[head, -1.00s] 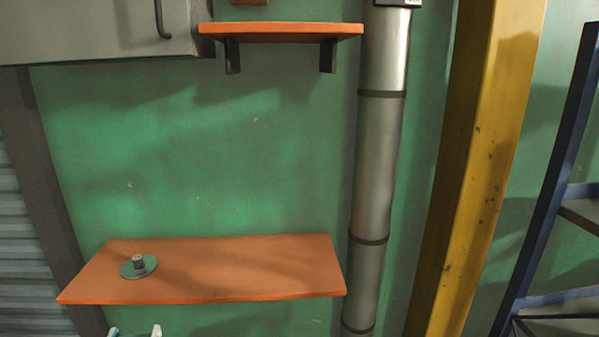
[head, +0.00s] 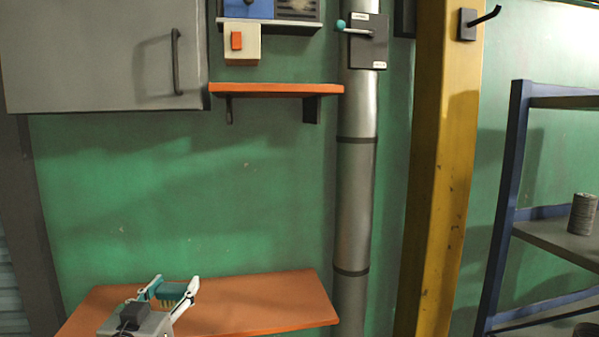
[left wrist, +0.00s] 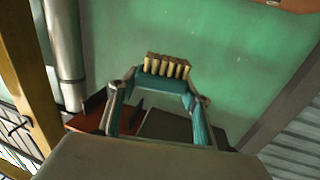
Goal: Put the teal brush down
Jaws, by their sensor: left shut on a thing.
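The teal brush (head: 172,290) with pale tan bristles is between the fingertips of my left gripper (head: 174,288), which is shut on it. In the head view they appear in front of the lower orange shelf (head: 262,302); the height gap to the shelf is hard to judge. In the left wrist view the brush (left wrist: 160,83) spans the fingertips of the gripper (left wrist: 160,90), bristles pointing up in the picture. No contact between brush and shelf shows there. My right gripper is out of view.
The right part of the lower shelf is bare. A small upper orange shelf (head: 275,89) and a grey cabinet (head: 105,55) hang above. A metal pipe (head: 353,205) and a yellow column (head: 437,180) stand to the right, with a blue rack (head: 507,200) beyond.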

